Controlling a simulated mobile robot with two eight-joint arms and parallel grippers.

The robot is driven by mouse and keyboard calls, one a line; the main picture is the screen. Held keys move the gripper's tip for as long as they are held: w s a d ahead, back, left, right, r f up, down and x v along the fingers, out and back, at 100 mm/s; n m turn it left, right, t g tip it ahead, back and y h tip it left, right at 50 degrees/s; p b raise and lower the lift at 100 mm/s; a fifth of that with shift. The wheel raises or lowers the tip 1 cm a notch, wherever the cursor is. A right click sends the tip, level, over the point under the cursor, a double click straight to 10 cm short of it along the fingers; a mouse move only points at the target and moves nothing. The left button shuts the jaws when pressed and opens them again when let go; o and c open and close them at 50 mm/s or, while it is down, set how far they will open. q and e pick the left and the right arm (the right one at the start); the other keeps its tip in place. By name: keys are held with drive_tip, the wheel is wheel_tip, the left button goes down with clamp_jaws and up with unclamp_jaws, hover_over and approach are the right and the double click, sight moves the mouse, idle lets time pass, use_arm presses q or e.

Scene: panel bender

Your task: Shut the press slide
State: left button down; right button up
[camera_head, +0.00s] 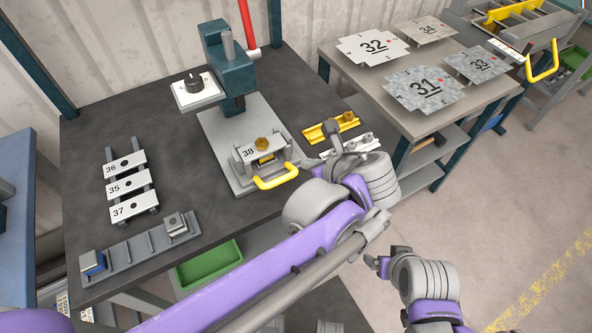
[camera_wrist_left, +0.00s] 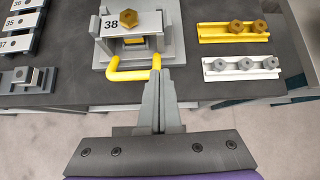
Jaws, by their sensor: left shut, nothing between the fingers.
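The teal press (camera_head: 228,62) stands on a grey base on the dark bench. Its slide, bearing plate 38 (camera_head: 250,153) with a gold hex nut on top, sits out in front of the press column. The yellow slide handle (camera_head: 275,182) points toward the front; it also shows in the left wrist view (camera_wrist_left: 128,76). My left gripper (camera_head: 303,164) is shut and empty, its fingertips (camera_wrist_left: 156,64) close against the handle's right end. I cannot tell whether they touch. My right gripper (camera_head: 378,264) is low at the right, off the bench; its fingers are too small to judge.
A yellow rail (camera_head: 331,129) and a white rail (camera_wrist_left: 240,68) with nuts lie right of the slide. Plates 36, 35 and 37 (camera_head: 130,185) stand on a rack at left. A grey rail (camera_head: 140,249) lies at the bench's front. A side table (camera_head: 385,75) holds numbered sheets.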

sight(290, 157)
use_arm(q)
drive_tip(key=x, duration=1)
drive_tip(key=shift+w+d, duration=0.1)
drive_tip(key=shift+d, duration=0.05)
drive_tip(key=w+a, duration=0.2)
drive_tip(key=w, duration=0.1)
drive_tip(key=w+a, duration=0.3)
drive_tip(key=w, duration=0.1)
drive_tip(key=w+a+b, duration=0.1)
drive_tip(key=w+a, duration=0.1)
drive_tip(key=w, duration=0.2)
drive_tip(key=shift+w+a, duration=0.2)
drive_tip(key=shift+a, duration=0.15)
drive_tip(key=shift+r, duration=0.1)
drive_tip(key=shift+r, duration=0.2)
